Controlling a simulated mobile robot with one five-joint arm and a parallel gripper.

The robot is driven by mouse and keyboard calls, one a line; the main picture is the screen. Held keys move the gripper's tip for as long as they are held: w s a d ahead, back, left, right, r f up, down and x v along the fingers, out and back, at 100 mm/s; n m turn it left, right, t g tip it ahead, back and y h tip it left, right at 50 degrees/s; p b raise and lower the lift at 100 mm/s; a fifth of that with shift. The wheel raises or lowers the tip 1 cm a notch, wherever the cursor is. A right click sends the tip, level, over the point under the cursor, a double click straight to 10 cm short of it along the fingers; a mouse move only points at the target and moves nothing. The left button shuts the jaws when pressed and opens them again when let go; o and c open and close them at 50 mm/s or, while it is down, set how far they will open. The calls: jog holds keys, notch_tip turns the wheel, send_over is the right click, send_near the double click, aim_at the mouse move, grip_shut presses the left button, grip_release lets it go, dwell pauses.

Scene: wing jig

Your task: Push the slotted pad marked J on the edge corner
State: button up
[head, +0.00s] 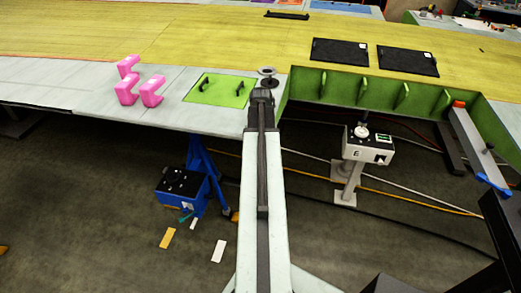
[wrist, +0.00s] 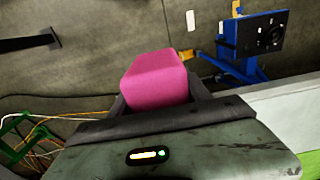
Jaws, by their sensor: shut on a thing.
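My gripper (wrist: 158,96) is shut on a pink pad (wrist: 155,76) in the wrist view. The pad's far end sticks out beyond the fingers. No J and no slot can be made out on it. In the head view my gripper (head: 262,96) is by the edge corner (head: 279,108), where the pale wing skin meets the open green-ribbed bay. The held pad is hidden there behind my arm. In the wrist view the pale edge (wrist: 285,104) lies right of the pad; I cannot tell whether they touch.
Several pink pads (head: 127,92) lie on the pale skin at left. A blue stand (head: 182,188) and a white-box stand (head: 368,146) are below the edge.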

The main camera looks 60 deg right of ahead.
jog(key=shift+w+d+f, duration=0.1)
jog(key=shift+w+d, duration=0.1)
jog(key=shift+d, duration=0.35)
jog(key=shift+w+d, duration=0.15)
jog(key=shift+d, duration=0.4)
jog(key=o, duration=1.6)
notch_tip(320, 180, up, 8)
jog(key=p, duration=0.7)
jog(key=shift+p, duration=0.35)
jog(key=shift+a, duration=0.1)
